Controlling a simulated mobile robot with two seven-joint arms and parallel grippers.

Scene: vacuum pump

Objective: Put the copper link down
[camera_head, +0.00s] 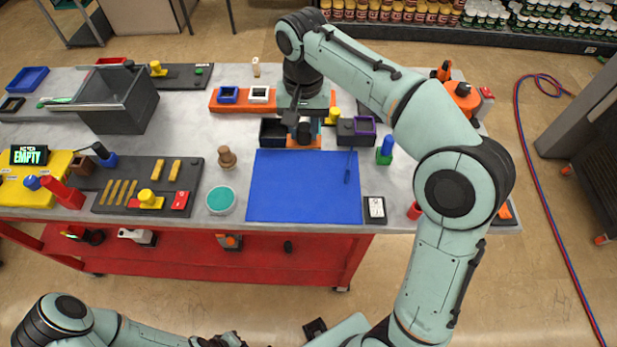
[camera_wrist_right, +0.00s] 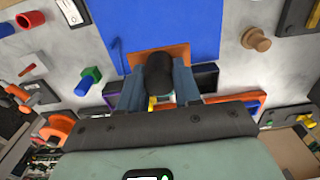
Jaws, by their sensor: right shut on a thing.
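My right gripper (camera_head: 303,130) points down at the back edge of the blue mat (camera_head: 304,187). It is shut on a black rounded knob (camera_wrist_right: 159,72), which shows between its fingers in the wrist view. The copper link, a flat copper-orange piece (camera_head: 290,142), shows just under the gripper; it also shows behind the knob in the wrist view (camera_wrist_right: 180,52). The knob seems to belong to it, but the join is hidden. Whether the link touches the table is hard to tell.
Dark bins stand at either side of the gripper, one with a purple frame (camera_head: 364,126). An orange tray (camera_head: 240,107) lies behind. A brown knob (camera_head: 227,157), a teal-topped round dish (camera_head: 221,200) and a green-blue peg (camera_head: 385,150) stand around the mat. The mat is mostly bare.

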